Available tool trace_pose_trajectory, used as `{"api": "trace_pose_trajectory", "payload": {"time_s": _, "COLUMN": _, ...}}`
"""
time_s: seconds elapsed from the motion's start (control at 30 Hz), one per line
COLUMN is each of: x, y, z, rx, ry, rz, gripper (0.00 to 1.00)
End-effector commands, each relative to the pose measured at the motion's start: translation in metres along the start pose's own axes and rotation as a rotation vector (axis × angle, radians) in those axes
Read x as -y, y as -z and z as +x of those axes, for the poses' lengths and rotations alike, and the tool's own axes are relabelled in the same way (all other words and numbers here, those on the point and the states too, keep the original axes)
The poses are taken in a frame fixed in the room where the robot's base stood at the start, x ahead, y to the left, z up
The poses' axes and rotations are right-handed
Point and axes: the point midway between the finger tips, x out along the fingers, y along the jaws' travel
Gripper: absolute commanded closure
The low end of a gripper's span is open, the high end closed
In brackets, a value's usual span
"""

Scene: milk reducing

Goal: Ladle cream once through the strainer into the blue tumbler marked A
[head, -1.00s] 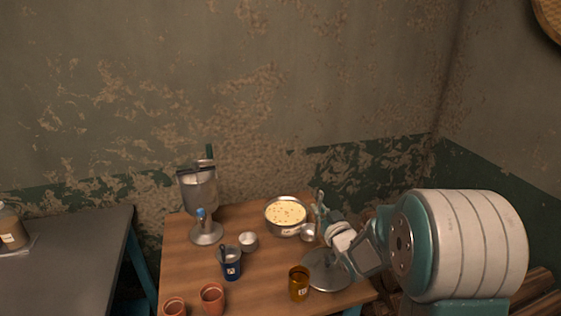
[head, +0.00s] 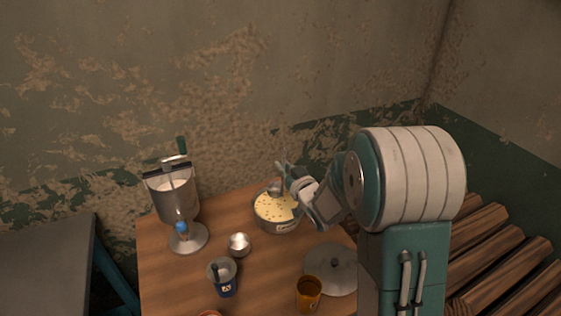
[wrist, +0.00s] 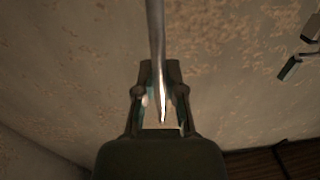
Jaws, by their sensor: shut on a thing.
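My gripper (head: 283,170) is shut on the metal ladle (head: 275,188), whose handle runs up between the fingers in the wrist view (wrist: 157,60). The ladle's bowl hangs over the back part of the pot (head: 277,225); I cannot tell whether it touches the cream. The pot holds pale yellow cream (head: 274,207) with darker specks. The blue tumbler (head: 227,290) with a white A label stands upright at the front left of the pot. A grey strainer-like piece with a dark handle (head: 215,271) appears at its mouth; its exact seating is unclear.
A hand-cranked metal separator (head: 175,203) stands at the table's left. A small metal cup (head: 239,245) sits between it and the pot. An amber tumbler (head: 308,296) and round lid (head: 338,262) are at front right. A terracotta cup (head: 209,313) shows at the bottom edge.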

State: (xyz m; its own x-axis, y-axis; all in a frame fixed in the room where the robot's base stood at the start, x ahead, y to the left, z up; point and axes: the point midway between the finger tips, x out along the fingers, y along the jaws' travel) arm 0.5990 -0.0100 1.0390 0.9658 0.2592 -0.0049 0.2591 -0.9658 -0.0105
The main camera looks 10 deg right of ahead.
Motion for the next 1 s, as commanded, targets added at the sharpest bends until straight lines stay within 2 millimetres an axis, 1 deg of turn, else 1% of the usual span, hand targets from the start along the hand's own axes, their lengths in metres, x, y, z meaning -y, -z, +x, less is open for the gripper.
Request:
{"api": "trace_pose_trajectory", "payload": {"time_s": 0.1, "x": 0.001, "y": -0.011, "z": 0.000, "rx": 0.003, "ry": 0.000, "rz": 0.000, "gripper": 1.00}}
{"api": "trace_pose_trajectory", "payload": {"time_s": 1.0, "x": 0.000, "y": -0.087, "z": 0.001, "rx": 0.001, "ry": 0.000, "rz": -0.001, "gripper": 1.00}}
